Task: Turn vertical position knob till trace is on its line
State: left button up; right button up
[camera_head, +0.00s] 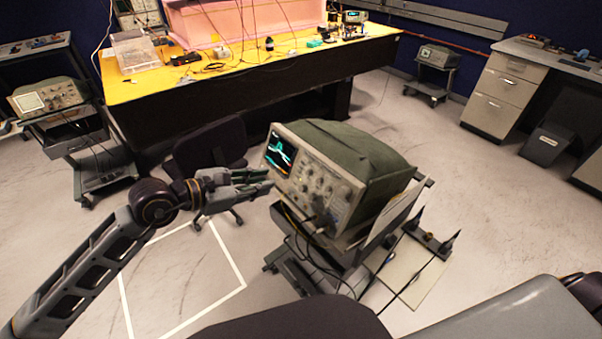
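An oscilloscope (322,196) with a grey front panel and a green cover stands tilted in the view on a cart at the centre. Its dark screen (281,151) shows a bright cyan trace, and knobs (312,186) cover the panel to the right of the screen. The vertical position knob cannot be told apart at this size. My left gripper (268,182) is just left of the panel, below the screen, with its fingers pointing at it. Its fingers look apart with nothing between them; whether they touch the panel is unclear. My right gripper is not in view.
The cart (306,272) carries cables at its front. A dark chair (208,146) stands behind my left gripper. A yellow-topped bench (220,72) is at the back. A white outline (243,286) marks the floor at left.

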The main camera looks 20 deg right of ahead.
pick_arm(q)
jog(key=shift+m, duration=0.3)
jog(key=shift+w+d, duration=0.15)
dwell(0.3)
